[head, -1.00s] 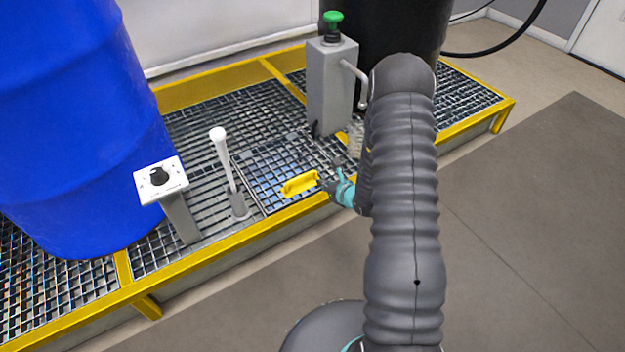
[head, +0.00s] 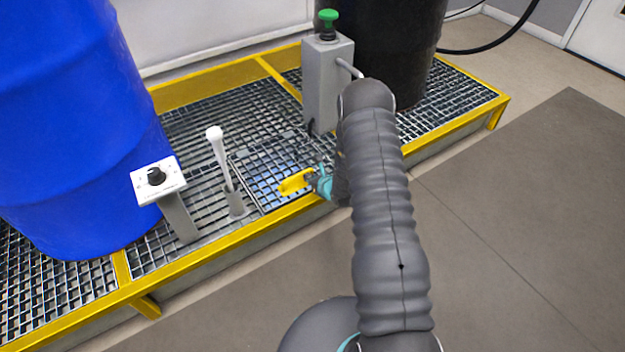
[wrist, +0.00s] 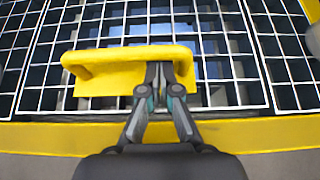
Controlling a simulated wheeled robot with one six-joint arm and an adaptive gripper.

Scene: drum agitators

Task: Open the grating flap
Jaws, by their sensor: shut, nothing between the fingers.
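The grating flap (head: 262,160) is a square metal grid panel set in the platform, and it lies flat. Its yellow handle (head: 295,182) sits at its front edge. In the wrist view the handle (wrist: 110,62) is a yellow bar with a plate below it. My gripper (wrist: 165,72) is shut, with its fingers at the right part of the handle; the fingertips reach under the bar, which hides their ends. In the head view my gripper (head: 314,181) is at the right end of the handle, and my arm hides part of the flap's right side.
A white-topped lever (head: 218,150) stands just left of the flap. Further left are a knob post (head: 158,178) and a blue drum (head: 75,110). A grey box with a green button (head: 327,80) and a black drum (head: 395,45) stand behind. The yellow platform edge (head: 230,242) runs along the front.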

